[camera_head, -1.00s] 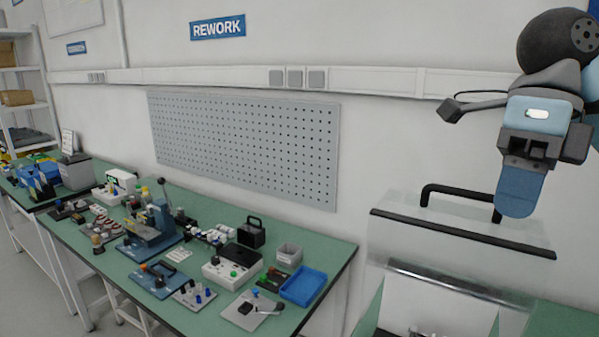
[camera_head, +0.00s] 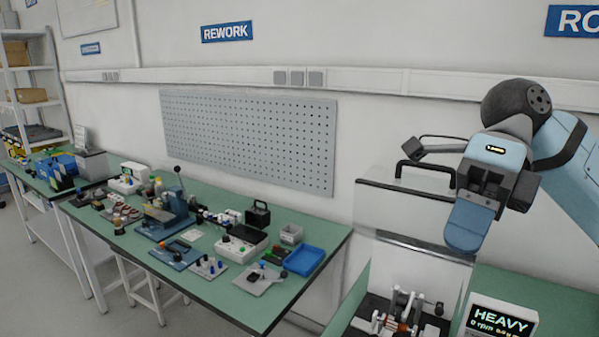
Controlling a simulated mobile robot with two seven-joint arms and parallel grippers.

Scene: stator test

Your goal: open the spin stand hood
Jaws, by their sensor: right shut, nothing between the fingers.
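The spin stand (camera_head: 399,312) is at the bottom right of the head view, with its metal parts showing and its lower part cut off by the frame. Its clear hood (camera_head: 395,212) stands raised and roughly upright behind those parts, with a black handle (camera_head: 425,165) along its upper edge. My right gripper (camera_head: 467,227) is shut and empty, pointing down in front of the hood's right side. It overlaps the handle's right end in the picture; I cannot tell if they touch. My left gripper is not in view.
A display reading HEAVY (camera_head: 500,322) stands right of the spin stand. A green bench (camera_head: 215,300) at left holds a blue tray (camera_head: 304,260) and many small parts. A pegboard (camera_head: 250,140) hangs on the wall. Open floor separates the two benches.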

